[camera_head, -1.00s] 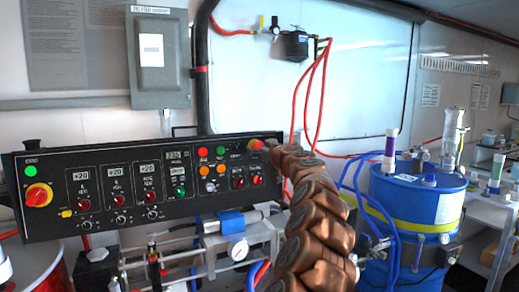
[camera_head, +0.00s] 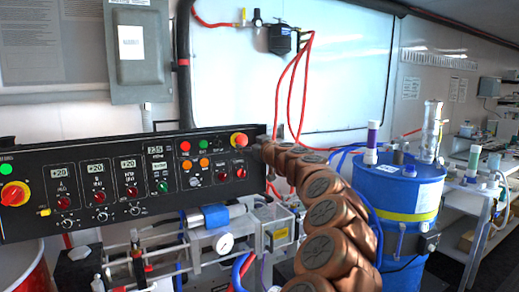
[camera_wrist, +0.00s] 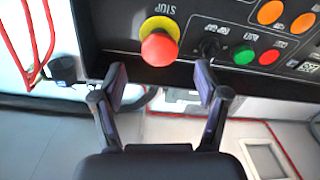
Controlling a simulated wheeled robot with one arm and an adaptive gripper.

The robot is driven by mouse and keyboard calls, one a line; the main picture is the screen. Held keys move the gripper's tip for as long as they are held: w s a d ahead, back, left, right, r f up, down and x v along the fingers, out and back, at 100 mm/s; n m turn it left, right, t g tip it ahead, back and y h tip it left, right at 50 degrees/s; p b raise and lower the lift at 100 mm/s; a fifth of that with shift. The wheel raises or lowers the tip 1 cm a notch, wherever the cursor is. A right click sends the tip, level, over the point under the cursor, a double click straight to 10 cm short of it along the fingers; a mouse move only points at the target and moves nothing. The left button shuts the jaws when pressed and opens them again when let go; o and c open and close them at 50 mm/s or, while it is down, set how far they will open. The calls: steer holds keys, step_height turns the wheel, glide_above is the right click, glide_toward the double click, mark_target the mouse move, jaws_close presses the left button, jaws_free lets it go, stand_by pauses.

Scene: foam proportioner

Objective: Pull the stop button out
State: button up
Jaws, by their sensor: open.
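The red stop button (camera_head: 239,139) with a yellow collar sits at the top right of the black control panel (camera_head: 130,215). It also shows at the top of the wrist view (camera_wrist: 160,45), beside an upside-down "STOP" label. My gripper (camera_wrist: 160,82) is open and empty in the wrist view. Its two dark fingers are spread to either side of the button's line, with their tips lower in the picture than the red cap. They appear apart from the button. In the head view my bronze arm ends just right of the button, and the fingers cannot be made out.
A black switch (camera_wrist: 208,48), a green button (camera_wrist: 243,54) and a red button (camera_wrist: 269,56) lie close beside the stop button. Red hoses (camera_head: 296,85) hang behind the panel's right end. A blue drum (camera_head: 397,190) stands to the right.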

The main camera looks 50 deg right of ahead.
steer(key=v, duration=0.6)
steer(key=shift+s, duration=0.2)
steer(key=shift+a+r, duration=0.1)
steer(key=shift+a, duration=0.05)
stand_by(0.5)
